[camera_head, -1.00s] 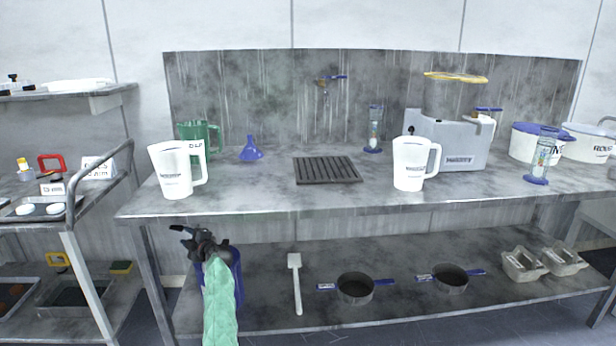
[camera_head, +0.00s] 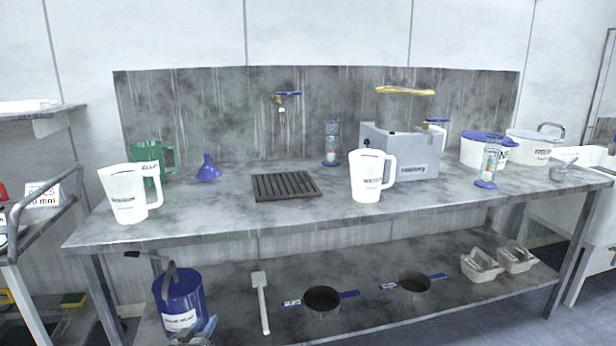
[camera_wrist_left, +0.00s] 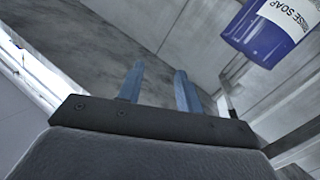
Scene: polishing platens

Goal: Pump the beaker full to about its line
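A blue container with a white label (camera_head: 182,292) stands on the lower shelf at the left, with a dark arched handle or spout on top. It also shows in the left wrist view (camera_wrist_left: 262,38), where its label reads "rinse soap". My left gripper (camera_head: 205,332) is at the bottom edge of the head view, in front of the container's lower right. Its two blue fingers (camera_wrist_left: 159,88) are apart with nothing between them. White jugs (camera_head: 366,176) (camera_head: 128,198) and a green jug (camera_head: 150,160) stand on the worktop; I cannot tell which vessel is the beaker. My right gripper is out of view.
A dark drain grate (camera_head: 286,186), a blue funnel (camera_head: 208,168), two clear cylinders with blue bases (camera_head: 332,142) (camera_head: 488,160) and a grey machine (camera_head: 410,152) are on the worktop. Several pans and a paddle (camera_head: 261,300) lie on the lower shelf.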

